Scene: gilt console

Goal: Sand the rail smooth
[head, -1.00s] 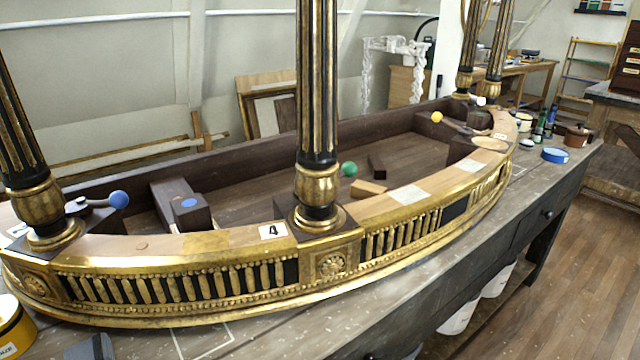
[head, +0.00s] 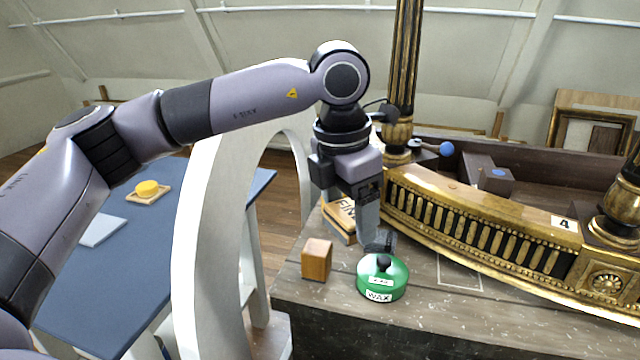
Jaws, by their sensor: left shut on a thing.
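The curved gilt rail (head: 480,207) of the console runs from the centre to the right edge in the head view, with a smooth tan top, a dark fluted front and a card marked 4 on it. My left gripper (head: 372,248) points down over the worktop, just left of the rail's near left end. It is shut on a small dark grey block (head: 387,241), partly hidden by the fingers. The block is low, beside the rail and apart from its top; whether it touches the worktop I cannot tell. My right gripper is out of view.
A green wax tin (head: 383,283) stands just in front of my left gripper, and a wooden cube (head: 316,260) to its left. A box marked FINE (head: 340,217) is behind. Gilt columns (head: 403,75) rise from the rail. A blue table (head: 130,240) is at left.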

